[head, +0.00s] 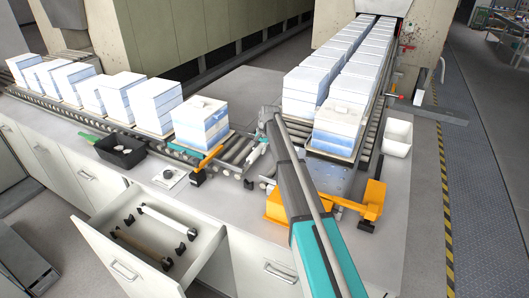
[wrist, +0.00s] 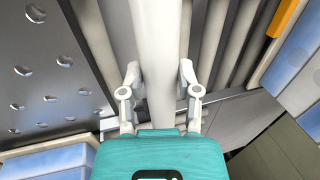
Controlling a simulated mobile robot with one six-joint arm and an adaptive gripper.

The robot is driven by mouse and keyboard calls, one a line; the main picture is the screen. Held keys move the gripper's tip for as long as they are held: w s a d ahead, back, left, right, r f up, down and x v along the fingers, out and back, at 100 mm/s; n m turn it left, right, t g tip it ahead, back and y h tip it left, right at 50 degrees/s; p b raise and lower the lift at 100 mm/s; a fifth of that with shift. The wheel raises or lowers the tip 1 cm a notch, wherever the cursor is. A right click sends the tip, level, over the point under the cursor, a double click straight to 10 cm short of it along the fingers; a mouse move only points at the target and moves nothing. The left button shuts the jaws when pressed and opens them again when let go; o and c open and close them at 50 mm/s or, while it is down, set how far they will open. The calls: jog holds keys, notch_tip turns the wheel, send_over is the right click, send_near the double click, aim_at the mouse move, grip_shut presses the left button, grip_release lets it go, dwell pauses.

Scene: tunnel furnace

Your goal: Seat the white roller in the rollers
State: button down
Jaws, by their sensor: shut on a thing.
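In the wrist view the white roller (wrist: 158,45) runs straight up the picture between the fingers of my gripper (wrist: 159,75). My gripper is shut on it. The roller looks brighter and nearer than the grey conveyor rollers (wrist: 208,45) to its right. I cannot tell whether it rests in its seats; its lower end is hidden behind my gripper's body. In the head view my gripper (head: 262,143) is over the roller conveyor (head: 236,150), between two block stacks, and the arm hides part of that spot.
A stack of white and blue blocks (head: 201,120) stands left of my gripper, another (head: 338,125) to its right. An open drawer (head: 150,235) holds a pale roller and a brown roller. A dotted metal plate (wrist: 45,65) lies left in the wrist view. A black bin (head: 121,151) stands left.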

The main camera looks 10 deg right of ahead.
jog(key=shift+w+f+b, duration=0.3)
jog(key=shift+f+b, duration=0.05)
jog(key=shift+f, duration=0.35)
jog(key=shift+d, duration=0.15)
jog(key=shift+f, duration=0.1)
jog(key=shift+f+b, duration=4.6)
jog(key=shift+b, duration=0.15)
jog(key=shift+c, duration=1.3)
grip_release()
jog(key=shift+s, duration=0.1)
